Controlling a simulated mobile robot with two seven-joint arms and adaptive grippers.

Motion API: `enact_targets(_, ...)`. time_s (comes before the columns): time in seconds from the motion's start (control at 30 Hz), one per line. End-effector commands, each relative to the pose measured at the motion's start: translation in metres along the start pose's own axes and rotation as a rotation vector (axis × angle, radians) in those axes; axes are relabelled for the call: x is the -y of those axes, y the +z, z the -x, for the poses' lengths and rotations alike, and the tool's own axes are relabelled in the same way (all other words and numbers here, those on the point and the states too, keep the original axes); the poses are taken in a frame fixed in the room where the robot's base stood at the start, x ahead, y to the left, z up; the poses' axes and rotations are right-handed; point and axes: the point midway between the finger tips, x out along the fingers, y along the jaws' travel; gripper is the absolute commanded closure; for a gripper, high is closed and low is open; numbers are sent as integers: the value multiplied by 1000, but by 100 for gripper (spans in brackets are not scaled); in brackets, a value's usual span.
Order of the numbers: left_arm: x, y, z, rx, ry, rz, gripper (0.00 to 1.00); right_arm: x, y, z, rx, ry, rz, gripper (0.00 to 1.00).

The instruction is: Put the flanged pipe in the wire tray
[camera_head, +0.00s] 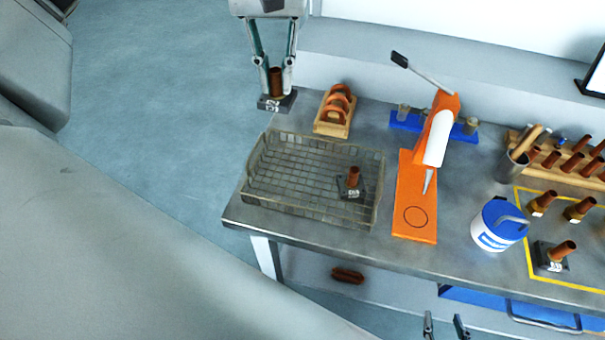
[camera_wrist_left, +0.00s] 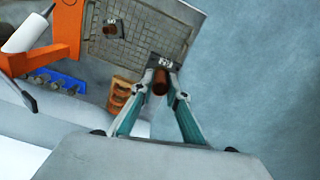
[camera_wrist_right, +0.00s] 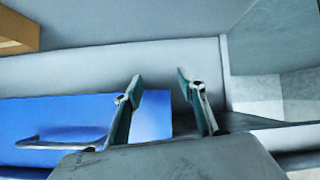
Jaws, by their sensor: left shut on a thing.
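My left gripper (camera_head: 277,88) is shut on a flanged pipe (camera_head: 276,82), a brown tube on a dark square flange with a white label. It holds the pipe upright, up past the back left of the wire tray; both also show in the left wrist view, the gripper (camera_wrist_left: 162,93) around the pipe (camera_wrist_left: 161,82). The wire tray (camera_head: 262,196) is a grey mesh basket at the table's left end. Another flanged pipe (camera_head: 353,177) stands inside its right part. A third flanged pipe (camera_head: 562,252) stands at the table's right. My right gripper (camera_wrist_right: 165,90) is open and empty, low before the table (camera_head: 445,328).
A wooden rack with brown arches (camera_head: 335,112) stands behind the tray. An orange press (camera_head: 416,200) is right of it. A white and blue tub (camera_head: 499,228), a cup of tools (camera_head: 512,164) and several brown pipes fill the right side. The tray's left part is empty.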

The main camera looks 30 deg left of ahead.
Motion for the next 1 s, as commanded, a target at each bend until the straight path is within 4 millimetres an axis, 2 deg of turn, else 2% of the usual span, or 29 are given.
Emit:
enact_targets(0.17, 2, -1, -8, 1, -1, 0, 100, 0, 0, 0, 1, 0, 0, 60)
enact_targets(0.27, 2, 0, -27, 4, -3, -1, 100, 0, 2, -1, 1, 0, 0, 60)
enact_targets(0.7, 2, 0, -130, 5, -3, 1, 100, 0, 6, -2, 5, 0, 1, 60)
enact_targets(0.83, 2, 0, -151, 3, -1, 1, 100, 0, 5, -2, 5, 0, 1, 60)
enact_targets(1.0, 2, -1, -163, -1, 0, 1, 100, 0, 5, -2, 4, 1, 1, 60)
